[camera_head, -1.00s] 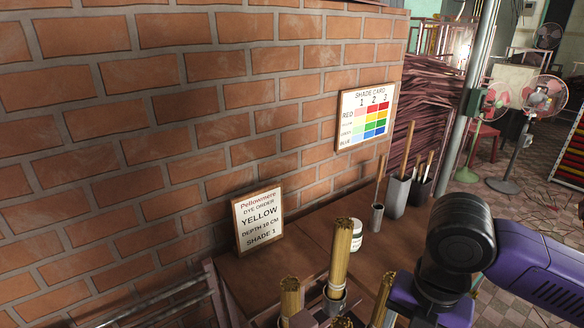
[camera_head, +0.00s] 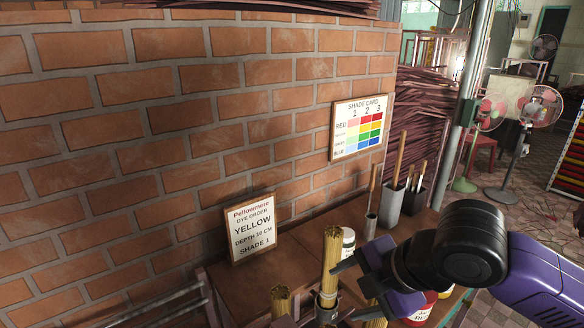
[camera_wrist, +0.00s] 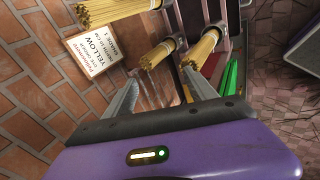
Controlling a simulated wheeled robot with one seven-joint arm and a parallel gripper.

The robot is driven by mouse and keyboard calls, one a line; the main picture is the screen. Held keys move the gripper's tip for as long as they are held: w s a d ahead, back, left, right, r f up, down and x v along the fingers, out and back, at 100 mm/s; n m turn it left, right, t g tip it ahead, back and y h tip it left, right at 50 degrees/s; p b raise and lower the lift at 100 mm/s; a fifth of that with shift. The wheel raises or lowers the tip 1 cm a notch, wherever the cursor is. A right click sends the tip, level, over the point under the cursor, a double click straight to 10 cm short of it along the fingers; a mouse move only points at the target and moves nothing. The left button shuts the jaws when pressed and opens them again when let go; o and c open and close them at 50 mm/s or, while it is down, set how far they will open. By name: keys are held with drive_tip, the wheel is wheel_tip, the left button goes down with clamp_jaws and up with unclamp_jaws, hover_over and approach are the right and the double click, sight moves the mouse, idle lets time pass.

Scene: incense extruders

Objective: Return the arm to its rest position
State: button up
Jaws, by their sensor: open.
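My purple arm reaches in from the right of the head view. My gripper (camera_head: 352,268) is open there, its dark fingers close to the right of the upright incense bundle (camera_head: 331,262). I cannot tell whether they touch it. In the wrist view, the two grey fingers of my gripper (camera_wrist: 160,77) are spread apart with nothing clamped between them. Several tan stick bundles in dark holders, one of them the middle bundle (camera_wrist: 160,52), lie beyond the fingertips there. My wrist hides part of the bench in the head view.
A brown bench (camera_head: 300,245) stands against the brick wall (camera_head: 180,130). On it are a yellow dye order sign (camera_head: 252,229), a white-labelled jar (camera_head: 348,242), a red jar (camera_head: 422,310) and grey tool holders (camera_head: 391,203). A shade card (camera_head: 361,128) hangs above. A metal pole (camera_head: 462,120) rises behind my arm.

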drive_tip(key=w+a+r+m+t+y, duration=0.3)
drive_tip(key=a+r+m+t+y, duration=0.3)
drive_tip(key=a+r, duration=0.55)
drive_tip(key=s+d+r+m+t, duration=0.2)
drive_tip(key=d+r+m+t, duration=0.4)
drive_tip(key=r+m+t, duration=0.3)
drive_tip(key=s+d+f+m+t+h, duration=0.2)
drive_tip(key=s+d+f+m+h, duration=1)
drive_tip(key=d+m+h, duration=0.15)
drive_tip(key=s+f+n+g+y, duration=0.1)
drive_tip(key=s+f+n+g, duration=0.1)
drive_tip(key=s+f, duration=0.7)
drive_tip(key=s+d+f+n+g+y, duration=0.1)
drive_tip(key=s+f+g, duration=0.4)
drive_tip(key=s, duration=1.2)
wheel_tip(320, 180, down, 4)
drive_tip(key=shift+d+r+n+y, duration=0.1)
drive_tip(key=shift+d+n+y, duration=0.1)
drive_tip(key=shift+n+y, duration=0.4)
